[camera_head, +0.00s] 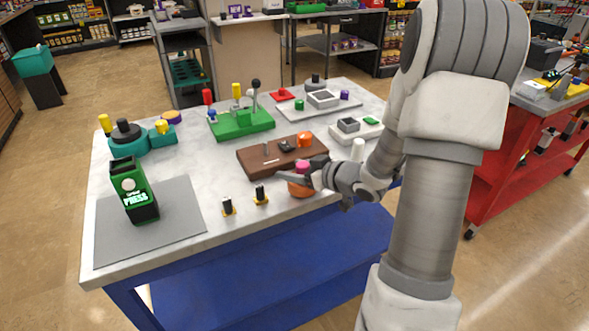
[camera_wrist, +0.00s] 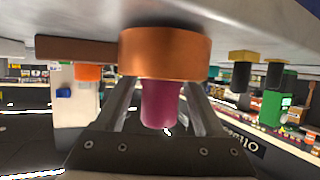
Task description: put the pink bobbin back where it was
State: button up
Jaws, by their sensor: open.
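The pink bobbin (camera_head: 303,165) stands upright on a copper-orange round base (camera_head: 299,190) near the table's front edge. In the wrist view, which looks upside down, the pink bobbin (camera_wrist: 162,104) meets the copper base (camera_wrist: 165,52); whether it is seated in it or only resting on it I cannot tell. My gripper (camera_head: 309,179) is at the bobbin. In the wrist view its fingers lie on either side of the bobbin, with visible gaps, so it is open around it and not clamped. My gripper partly hides the base in the head view.
A brown board (camera_head: 257,163) with an orange round part (camera_head: 305,139) lies just behind. Two small black-and-yellow pieces (camera_head: 260,196) stand to the left. A green press box (camera_head: 134,190) stands on a grey mat (camera_head: 185,205). A green fixture (camera_head: 240,123) with levers is farther back.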

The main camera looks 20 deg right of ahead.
jog(key=shift+r, duration=0.1)
jog(key=shift+s+d+r, duration=0.1)
jog(key=shift+r, duration=0.1)
jog(key=p+v, duration=0.2)
jog(key=v, duration=0.9)
jog(key=shift+s+p, duration=0.35)
jog(key=shift+d, duration=0.1)
